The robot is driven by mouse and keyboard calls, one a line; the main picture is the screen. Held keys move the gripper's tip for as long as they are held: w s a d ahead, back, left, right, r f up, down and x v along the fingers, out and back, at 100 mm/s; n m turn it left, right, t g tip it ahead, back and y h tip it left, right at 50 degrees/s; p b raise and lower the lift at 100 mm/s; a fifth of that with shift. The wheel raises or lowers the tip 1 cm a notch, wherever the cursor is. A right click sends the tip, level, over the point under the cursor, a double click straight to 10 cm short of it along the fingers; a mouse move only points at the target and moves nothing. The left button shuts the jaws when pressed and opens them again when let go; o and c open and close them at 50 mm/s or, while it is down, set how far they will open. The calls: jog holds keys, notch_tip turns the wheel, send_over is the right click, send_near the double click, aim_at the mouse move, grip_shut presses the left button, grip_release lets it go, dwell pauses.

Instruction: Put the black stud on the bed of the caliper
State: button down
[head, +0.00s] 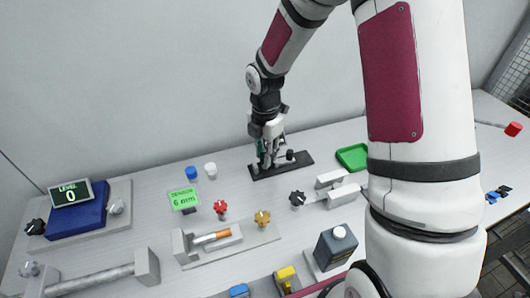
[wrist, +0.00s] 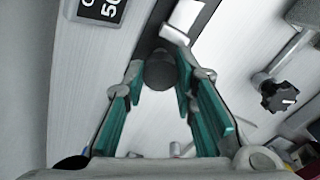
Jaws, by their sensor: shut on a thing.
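My gripper (wrist: 162,78) points down over a black strip (head: 303,161) at the back of the table. Its teal fingers close around a dark round piece, the black stud (wrist: 160,70), at the strip. In the head view the fingers hide most of it. Another small black piece (head: 290,154) stands on the strip just right of my gripper. A grey bed with an end block (head: 181,246) lies front left, below a green readout (head: 183,198) that shows 6 mm. I cannot tell for certain that this is the caliper.
A grey two-block fixture (head: 343,195) with a black knob (head: 298,198) stands right of centre. A green tray (head: 352,157) is at the back right. Blue (head: 191,172) and white (head: 210,169) pieces stand left of my gripper. A dark canister (head: 336,247) is in front.

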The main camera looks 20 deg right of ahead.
jog(key=shift+f, duration=0.1)
jog(key=c, duration=1.3)
grip_release()
jog(key=s+r+m+t, duration=0.1)
jog(key=s+r+m, duration=0.2)
jog(key=r, duration=0.7)
jog(key=s+r+m, duration=0.2)
jog(key=s+r, duration=0.1)
jog(key=r, duration=0.6)
jog(key=s+r+m+t, duration=0.1)
jog(key=s+r+m, duration=0.1)
jog(key=s+m, duration=0.4)
jog(key=s+r+m+t, duration=0.1)
jog(key=s+r+m, duration=0.2)
jog(key=s+m, duration=0.3)
jog(key=s+r+m+t, duration=0.1)
jog(key=s+r+m, duration=0.1)
jog(key=s+m, duration=0.4)
jog(key=shift+s+d+r+t, duration=0.15)
jog(key=shift+s+t, duration=0.25)
jog(key=shift+s, duration=0.3)
